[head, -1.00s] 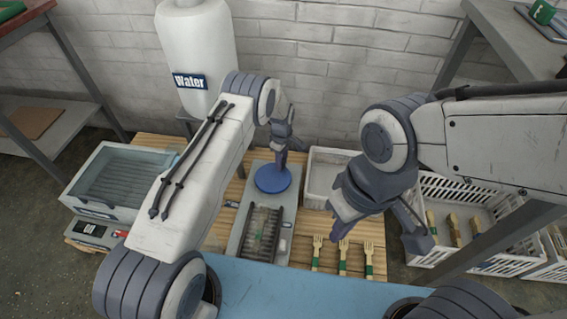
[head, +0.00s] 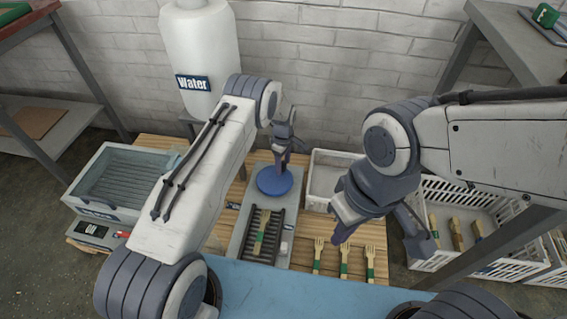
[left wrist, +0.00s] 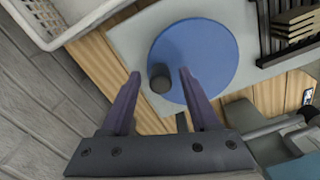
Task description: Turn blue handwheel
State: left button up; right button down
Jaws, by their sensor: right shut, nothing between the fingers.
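The blue handwheel (head: 275,181) is a flat disc at the far end of the grey press (head: 240,235). In the left wrist view the blue disc (left wrist: 212,60) carries a dark knob (left wrist: 160,78) near its edge. My left gripper (head: 283,165) is over the wheel. Its fingers (left wrist: 157,72) are open, one on each side of the knob, with gaps visible beside it. A wooden utensil with a green band (head: 261,232) lies on the press's dark slatted bed. My right gripper (head: 385,235) is shut and empty, held above the right side of the pallet.
Several wooden forks (head: 344,258) lie on the slatted wooden pallet (head: 380,230) right of the press. A white tray (head: 325,180) stands beside the wheel. A white crate (head: 470,265) holds utensils at right. A clear-lidded box (head: 120,180) and water tank (head: 200,60) stand left.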

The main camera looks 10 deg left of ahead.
pick_arm(q)
notch_tip(320, 180, up, 10)
jog(key=p, duration=0.4)
jog(key=shift+r, duration=0.25)
